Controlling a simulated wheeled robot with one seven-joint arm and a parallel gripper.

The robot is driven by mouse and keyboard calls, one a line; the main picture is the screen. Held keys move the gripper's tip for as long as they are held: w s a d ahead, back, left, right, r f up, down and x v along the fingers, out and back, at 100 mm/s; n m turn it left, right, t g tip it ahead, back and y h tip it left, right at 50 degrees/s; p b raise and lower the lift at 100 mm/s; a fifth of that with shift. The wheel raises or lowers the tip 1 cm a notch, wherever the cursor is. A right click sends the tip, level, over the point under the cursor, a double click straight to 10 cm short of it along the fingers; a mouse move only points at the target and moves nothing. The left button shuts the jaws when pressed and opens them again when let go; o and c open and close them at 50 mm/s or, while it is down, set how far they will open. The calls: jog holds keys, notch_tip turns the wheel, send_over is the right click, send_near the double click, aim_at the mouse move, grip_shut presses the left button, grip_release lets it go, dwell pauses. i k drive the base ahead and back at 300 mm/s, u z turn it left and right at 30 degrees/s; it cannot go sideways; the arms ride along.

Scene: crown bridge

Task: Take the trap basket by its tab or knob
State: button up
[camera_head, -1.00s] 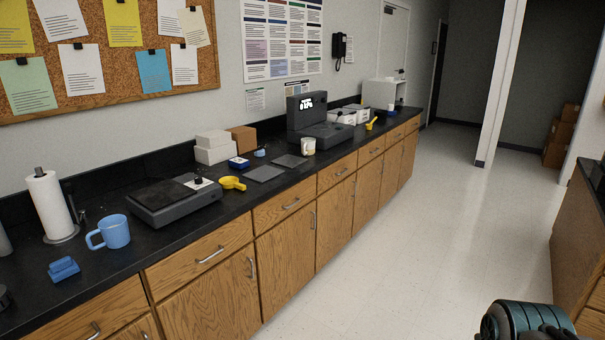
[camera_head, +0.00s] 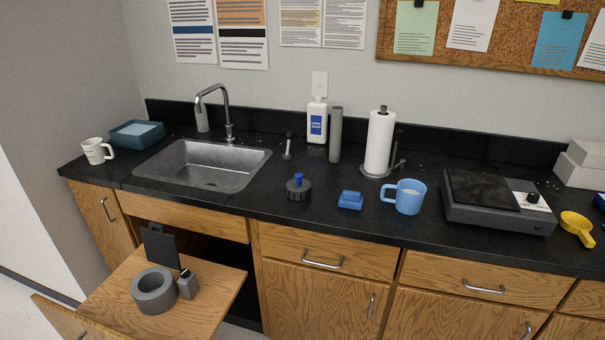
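A dark round piece with a blue knob on top (camera_head: 298,187) stands upright on the black counter, right of the sink. It looks like the trap basket, but I cannot be sure. A small blue block-like piece (camera_head: 350,200) lies to its right, apart from it. A thick grey ring (camera_head: 154,291) lies on a wooden panel below the sink, with a small grey block (camera_head: 187,285) beside it and a dark upright plate behind. My gripper is not in view.
The steel sink (camera_head: 207,165) with its faucet (camera_head: 226,112) is at the left. A blue mug (camera_head: 406,197), a paper towel roll (camera_head: 380,142), a grey cylinder (camera_head: 335,135), a white bottle (camera_head: 316,122) and a flat dark device (camera_head: 497,202) stand on the counter. The wooden panel (camera_head: 205,312) juts out below.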

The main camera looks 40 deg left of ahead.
aim_at(297, 189)
jog(key=u, duration=0.95)
jog(key=i, duration=1.05)
jog(key=u, duration=0.75)
jog(key=i, duration=0.35)
jog(key=u, duration=0.15)
